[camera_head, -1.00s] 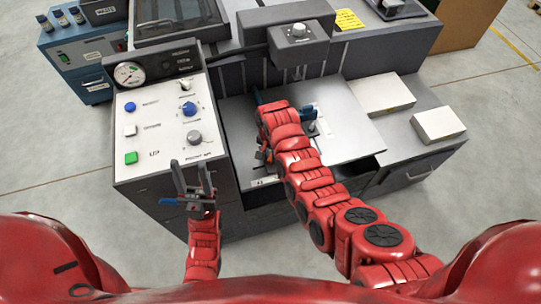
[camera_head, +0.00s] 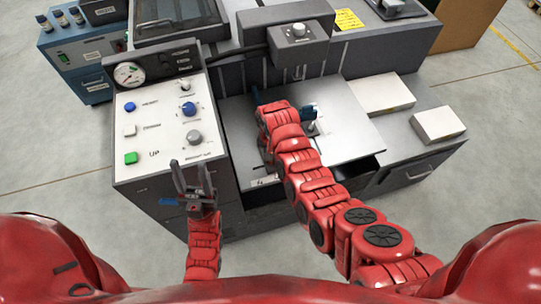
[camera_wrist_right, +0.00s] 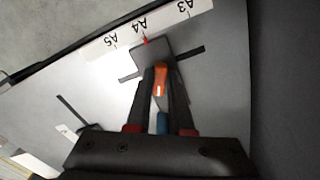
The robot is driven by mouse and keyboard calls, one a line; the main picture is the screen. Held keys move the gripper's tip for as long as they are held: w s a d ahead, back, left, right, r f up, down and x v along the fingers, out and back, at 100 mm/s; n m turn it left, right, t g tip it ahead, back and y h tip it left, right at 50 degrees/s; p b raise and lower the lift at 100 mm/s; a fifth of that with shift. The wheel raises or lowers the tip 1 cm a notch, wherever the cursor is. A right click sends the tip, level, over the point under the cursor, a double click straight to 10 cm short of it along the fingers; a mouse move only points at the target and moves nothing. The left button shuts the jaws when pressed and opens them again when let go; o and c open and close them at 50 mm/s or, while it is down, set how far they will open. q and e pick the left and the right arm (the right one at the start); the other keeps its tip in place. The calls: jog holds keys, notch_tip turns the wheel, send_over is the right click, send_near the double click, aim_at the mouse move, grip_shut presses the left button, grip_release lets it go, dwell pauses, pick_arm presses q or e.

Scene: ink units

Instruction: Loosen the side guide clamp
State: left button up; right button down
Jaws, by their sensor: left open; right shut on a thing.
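The side guide is a dark grey block (camera_wrist_right: 150,51) with a thin bar, on the grey plate in the right wrist view. A red pointer (camera_wrist_right: 146,40) on it points at A4 on the white scale strip (camera_wrist_right: 110,45). An orange clamp lever (camera_wrist_right: 161,82) stands at the guide. My right gripper (camera_wrist_right: 160,72) is shut on this lever, with one finger on each side. In the head view my right arm hides the clamp and that gripper. My left gripper (camera_head: 191,166) is open and empty, in front of the control panel (camera_head: 165,120).
The panel carries a gauge, knobs and coloured buttons. A second blue piece (camera_head: 310,113) stands on the feed plate (camera_head: 350,140), right of my right arm. White paper stacks (camera_head: 437,124) lie on the right shelf. A printer head unit (camera_head: 298,40) overhangs the plate.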

jog(key=n, duration=0.3)
jog(key=shift+n, duration=0.4)
jog(key=n+p, duration=0.1)
jog(key=n, duration=0.2)
jog(key=shift+d+n, duration=0.15)
jog(key=shift+n, duration=0.15)
jog(key=n, duration=0.3)
jog(key=shift+w+r+n+p, duration=0.1)
jog(key=shift+n+p, duration=0.2)
jog(key=shift+p, duration=0.05)
jog(key=shift+d+n+p, duration=0.1)
jog(key=shift+n+p, duration=0.35)
jog(key=shift+n, duration=1.35)
jog(key=c, duration=0.8)
grip_release()
